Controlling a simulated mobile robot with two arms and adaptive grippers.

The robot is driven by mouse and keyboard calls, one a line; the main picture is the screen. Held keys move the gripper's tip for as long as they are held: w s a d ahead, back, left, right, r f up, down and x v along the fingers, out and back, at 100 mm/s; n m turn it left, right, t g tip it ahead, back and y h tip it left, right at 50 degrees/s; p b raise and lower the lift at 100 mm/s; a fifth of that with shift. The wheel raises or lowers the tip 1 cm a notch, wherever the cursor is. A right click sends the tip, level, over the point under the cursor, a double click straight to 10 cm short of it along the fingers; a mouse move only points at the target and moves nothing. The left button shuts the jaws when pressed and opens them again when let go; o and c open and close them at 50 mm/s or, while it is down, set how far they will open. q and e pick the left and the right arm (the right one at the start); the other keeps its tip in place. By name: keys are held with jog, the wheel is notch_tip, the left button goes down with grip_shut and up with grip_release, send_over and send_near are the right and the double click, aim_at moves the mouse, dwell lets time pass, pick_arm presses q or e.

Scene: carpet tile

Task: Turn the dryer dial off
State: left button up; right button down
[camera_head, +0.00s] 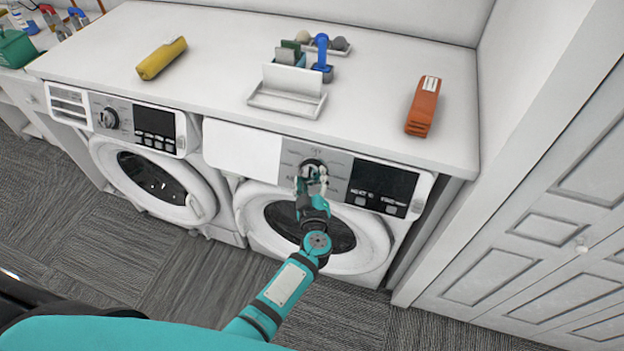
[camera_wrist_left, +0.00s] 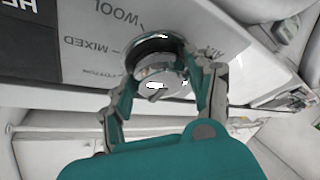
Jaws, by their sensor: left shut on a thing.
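The dryer (camera_head: 265,155) is the right-hand white machine under the counter, with a grey and black control panel. Its round dial (camera_head: 313,165) is dark-based and sits on the grey part of the panel, partly hidden by my gripper. In the left wrist view the dial (camera_wrist_left: 158,76) shows a silver knob with a dark ring, beside printed words such as WOOL and MIXED. My left gripper (camera_head: 312,180) is at the dial, its two fingers (camera_wrist_left: 160,88) on either side of the knob and shut on it. My right gripper is not in view.
A second machine with its own dial (camera_head: 107,118) stands to the left. On the white counter (camera_head: 220,60) lie a yellow object (camera_head: 161,58), an orange object (camera_head: 423,106) and a white holder (camera_head: 287,92). White cabinet doors (camera_head: 545,230) stand close on the right.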

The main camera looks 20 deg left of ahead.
pick_arm(q)
jog(key=o, duration=1.2)
